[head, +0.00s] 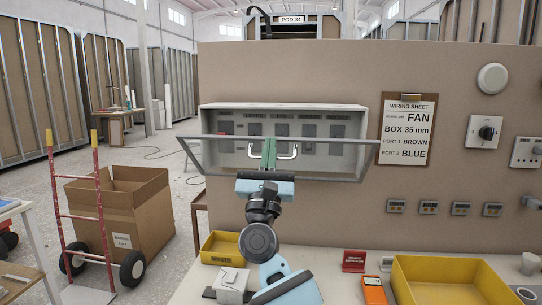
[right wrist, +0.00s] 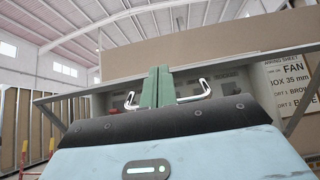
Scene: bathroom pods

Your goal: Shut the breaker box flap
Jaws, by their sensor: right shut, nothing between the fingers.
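The breaker box (head: 290,110) is a pale grey case on the tan wall, with a row of grey breakers inside. Its flap (head: 190,152) is a clear panel in a grey frame. It stands partly open, its wide upper edge tilted out from the box and its lower edge at the box's bottom. The right wrist view shows the handle (right wrist: 195,92) on both sides of the fingers; contact is unclear. My left gripper is out of view.
Below the box is a bench with a yellow bin (head: 222,246) at left and a larger yellow tray (head: 445,262) at right. A wiring sheet clipboard (head: 407,130) hangs close to the flap's right side. A hand truck (head: 80,210) and cardboard box (head: 125,205) stand left.

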